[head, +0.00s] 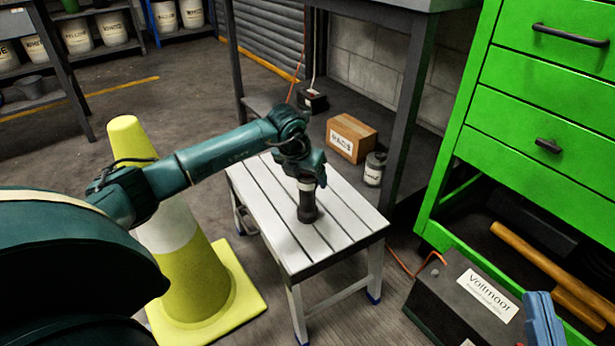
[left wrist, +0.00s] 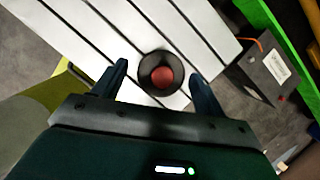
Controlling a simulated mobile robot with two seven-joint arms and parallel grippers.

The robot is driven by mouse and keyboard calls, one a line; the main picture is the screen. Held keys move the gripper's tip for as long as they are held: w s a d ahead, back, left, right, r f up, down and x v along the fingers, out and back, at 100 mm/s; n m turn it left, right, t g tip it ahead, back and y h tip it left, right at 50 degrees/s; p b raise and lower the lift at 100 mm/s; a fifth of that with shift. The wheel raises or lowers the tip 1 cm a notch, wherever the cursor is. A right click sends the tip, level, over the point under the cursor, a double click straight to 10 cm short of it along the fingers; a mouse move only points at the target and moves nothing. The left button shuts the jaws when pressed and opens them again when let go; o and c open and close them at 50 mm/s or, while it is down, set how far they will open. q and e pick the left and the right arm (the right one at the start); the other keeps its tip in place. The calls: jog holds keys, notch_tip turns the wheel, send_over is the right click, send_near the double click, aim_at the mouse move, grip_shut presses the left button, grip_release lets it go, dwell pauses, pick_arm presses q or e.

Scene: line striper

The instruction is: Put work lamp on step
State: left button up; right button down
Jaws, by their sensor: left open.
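The work lamp (head: 307,209), a dark cylinder with a pale band, stands upright on the slatted grey step (head: 352,232). In the left wrist view I look down on the lamp's round black top with a red centre (left wrist: 162,77), standing on the step's slats (left wrist: 85,35). My left gripper (head: 311,176) is just above the lamp, at its upper end. In the left wrist view its fingers (left wrist: 158,71) are spread, one on each side of the lamp, with gaps between. The gripper hides part of the lamp's upper end in the head view.
A yellow cone (head: 195,285) stands close left of the step. A green drawer cabinet (head: 535,100) and a black Vollmoor box (head: 465,305) are on the right. A cardboard box (head: 352,138) and a small canister (head: 374,170) sit behind the step, under a workbench.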

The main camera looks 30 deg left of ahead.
pick_arm(q)
jog(key=p+v, duration=0.3)
jog(key=v, duration=0.6)
jog(key=s+d+f+m+g+h, duration=0.15)
jog(key=s+d+h, duration=0.25)
jog(key=d, duration=0.5)
jog(key=s+d+f+m+g+h, duration=0.1)
jog(key=s+d+f+h, duration=0.2)
jog(key=d, duration=0.5)
jog(key=s+d+r+n+g+h, duration=0.1)
jog(key=s+d+r+h, duration=0.3)
jog(key=s+d+h, duration=0.7)
jog(key=s+d+r+n+t+h, duration=0.3)
jog(key=d+r+n+t, duration=0.2)
jog(key=r+n, duration=0.25)
jog(key=a+n+t+y, duration=0.3)
jog(key=n+t+y, duration=0.2)
jog(key=n, duration=0.6)
jog(key=a+n+t+y, duration=0.4)
jog(key=n+t+y, duration=0.2)
jog(key=n, duration=0.5)
jog(key=shift+t, duration=0.55)
pick_arm(e)
jog(key=shift+s+f+m+g+h, duration=0.2)
jog(key=shift+f+h, duration=0.25)
jog(key=shift+s+f+m+g+h, duration=0.15)
jog(key=shift+f+m+g+h, duration=0.05)
jog(key=shift+f+h, duration=0.25)
